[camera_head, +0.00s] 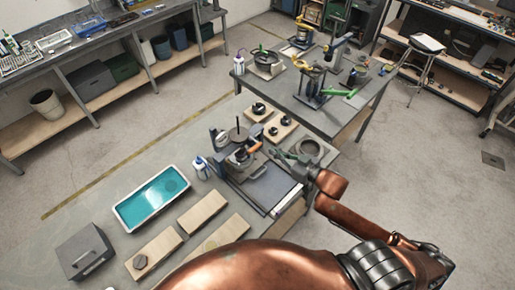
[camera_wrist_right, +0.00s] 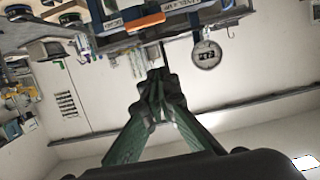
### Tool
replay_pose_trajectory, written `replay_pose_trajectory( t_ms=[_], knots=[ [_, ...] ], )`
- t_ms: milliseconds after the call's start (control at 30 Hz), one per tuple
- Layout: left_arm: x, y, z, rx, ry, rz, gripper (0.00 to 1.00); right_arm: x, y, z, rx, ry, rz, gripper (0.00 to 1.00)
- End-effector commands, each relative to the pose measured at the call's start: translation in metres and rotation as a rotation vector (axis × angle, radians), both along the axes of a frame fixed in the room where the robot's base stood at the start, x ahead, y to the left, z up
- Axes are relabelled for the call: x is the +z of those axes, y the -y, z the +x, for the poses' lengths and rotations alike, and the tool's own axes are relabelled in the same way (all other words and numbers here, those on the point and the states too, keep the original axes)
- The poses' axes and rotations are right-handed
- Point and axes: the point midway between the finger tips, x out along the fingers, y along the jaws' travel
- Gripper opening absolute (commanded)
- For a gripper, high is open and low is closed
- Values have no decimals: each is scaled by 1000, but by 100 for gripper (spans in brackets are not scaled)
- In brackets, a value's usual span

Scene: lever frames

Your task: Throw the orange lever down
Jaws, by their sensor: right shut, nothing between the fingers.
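The orange lever (camera_head: 255,147) is on a small grey and dark fixture (camera_head: 238,158) on the near workbench, its handle pointing up to the right. In the right wrist view the orange lever (camera_wrist_right: 143,23) shows near the top, above and apart from my fingertips. My right gripper (camera_head: 276,153) is shut and empty, just right of the lever in the head view. In the right wrist view its dark green fingers (camera_wrist_right: 155,82) meet at the tips. My left gripper is out of view.
A teal-filled tray (camera_head: 118,212), wooden boards (camera_head: 203,211) and a grey box (camera_head: 60,248) lie on the left part of the bench. A white bottle (camera_head: 201,168) stands left of the fixture. A second table (camera_head: 318,118) with tools stands behind.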

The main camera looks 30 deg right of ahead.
Motion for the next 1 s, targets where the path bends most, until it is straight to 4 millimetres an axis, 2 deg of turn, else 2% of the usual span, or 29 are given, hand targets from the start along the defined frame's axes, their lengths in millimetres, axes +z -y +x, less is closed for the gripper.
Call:
replay_pose_trajectory(
  t_ms=[267, 733, 833, 1000],
  knots=[
    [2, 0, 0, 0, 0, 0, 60, -1, -3, 10, -1, 2, 0, 0],
    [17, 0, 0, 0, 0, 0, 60, -22, -33, 93, -1, 1, -1, 0],
    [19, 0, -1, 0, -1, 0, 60, -41, -32, 92, -4, -5, 1, 0],
    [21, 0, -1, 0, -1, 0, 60, -59, -32, 91, -2, -3, -1, 0]
  ],
)
